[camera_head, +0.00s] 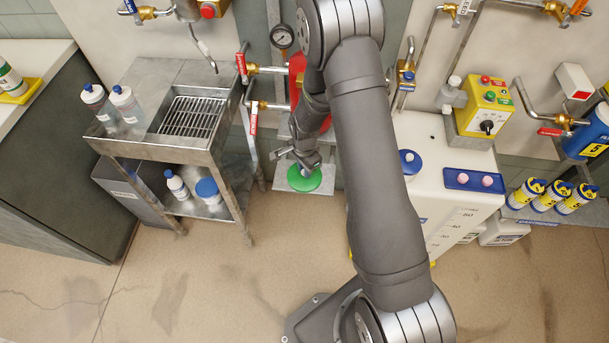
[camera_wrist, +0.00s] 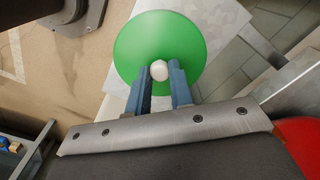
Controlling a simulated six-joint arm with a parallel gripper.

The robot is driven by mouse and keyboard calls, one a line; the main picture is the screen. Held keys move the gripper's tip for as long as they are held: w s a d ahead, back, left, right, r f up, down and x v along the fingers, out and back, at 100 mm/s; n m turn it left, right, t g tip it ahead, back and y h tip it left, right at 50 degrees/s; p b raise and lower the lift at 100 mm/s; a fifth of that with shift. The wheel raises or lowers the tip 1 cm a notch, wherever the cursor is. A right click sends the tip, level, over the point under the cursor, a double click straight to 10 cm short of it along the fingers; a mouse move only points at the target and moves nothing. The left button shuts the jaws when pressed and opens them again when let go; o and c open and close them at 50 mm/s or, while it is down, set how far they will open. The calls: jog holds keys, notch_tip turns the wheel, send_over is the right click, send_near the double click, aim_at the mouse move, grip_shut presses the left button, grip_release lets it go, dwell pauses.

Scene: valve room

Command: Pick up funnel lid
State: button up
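The funnel lid is a round green disc (camera_head: 304,181) with a small white knob (camera_wrist: 159,70) in its middle. In the head view it is over a small pale shelf (camera_head: 282,178) below the wall pipes. My gripper (camera_wrist: 159,73) is right at the lid, with its two blue fingers on either side of the knob. The knob fills most of the gap between the fingertips. I cannot tell whether the fingers press on it. In the head view my gripper (camera_head: 302,160) hides part of the lid's far side. The lid's underside is hidden.
A metal sink stand (camera_head: 160,140) with bottles is left of the shelf. A red tank (camera_head: 297,75) is behind my arm. Red-handled taps (camera_head: 242,66) stick out near the gripper. A white tank (camera_head: 440,165) stands to the right. The floor (camera_head: 230,270) in front is clear.

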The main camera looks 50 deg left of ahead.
grip_shut()
jog(key=shift+r, duration=0.5)
notch_tip(320, 180, up, 4)
jog(key=shift+f, duration=0.25)
jog(key=w+d+r, duration=0.7)
jog(key=d, duration=0.2)
jog(key=s+a+r+n, duration=0.1)
jog(key=s+a+r, duration=0.15)
jog(key=r, duration=1.15)
jog(key=s+a+r+n, duration=0.1)
jog(key=a+r, duration=0.2)
jog(key=r, duration=1)
jog(key=w+a+r+m, duration=0.2)
jog(key=w+r, duration=0.3)
jog(key=r, duration=0.3)
jog(key=w+a+r+m, duration=0.3)
jog(key=w+r, duration=0.1)
jog(key=r, duration=0.4)
jog(key=s+a+n, duration=0.3)
jog(key=s+a, duration=0.2)
jog(key=a, duration=0.1)
jog(key=w+a+f, duration=0.1)
jog(key=w+a, duration=0.4)
jog(key=shift+f, duration=0.35)
